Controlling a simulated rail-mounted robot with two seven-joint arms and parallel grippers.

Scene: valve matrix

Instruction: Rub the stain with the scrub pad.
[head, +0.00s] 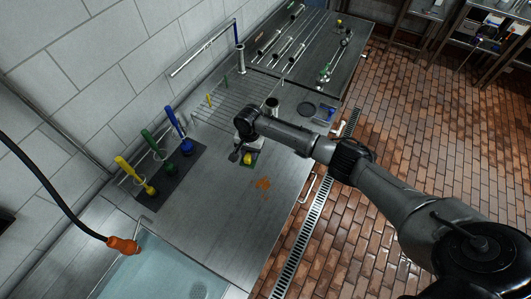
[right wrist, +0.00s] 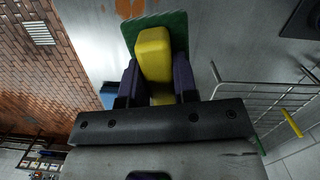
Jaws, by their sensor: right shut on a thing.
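The scrub pad has a yellow grip (head: 248,159) on a green pad face. It shows large in the right wrist view (right wrist: 153,52), with the green face (right wrist: 178,25) beyond the yellow grip. My right gripper (head: 245,150) is shut on the yellow grip, its dark fingers on both sides of it in the right wrist view (right wrist: 157,82). The orange-brown stain (head: 263,183) lies on the steel counter, apart from the pad and nearer the sink. Part of it shows at the top of the right wrist view (right wrist: 130,7). Whether the pad touches the counter I cannot tell. My left gripper is out of view.
A dark mat (head: 172,175) with yellow, green and blue brushes stands left of the pad. A sink (head: 160,270) and an orange hose end (head: 123,245) are at the lower left. A wire rack (head: 228,108) lies behind. The counter around the stain is clear.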

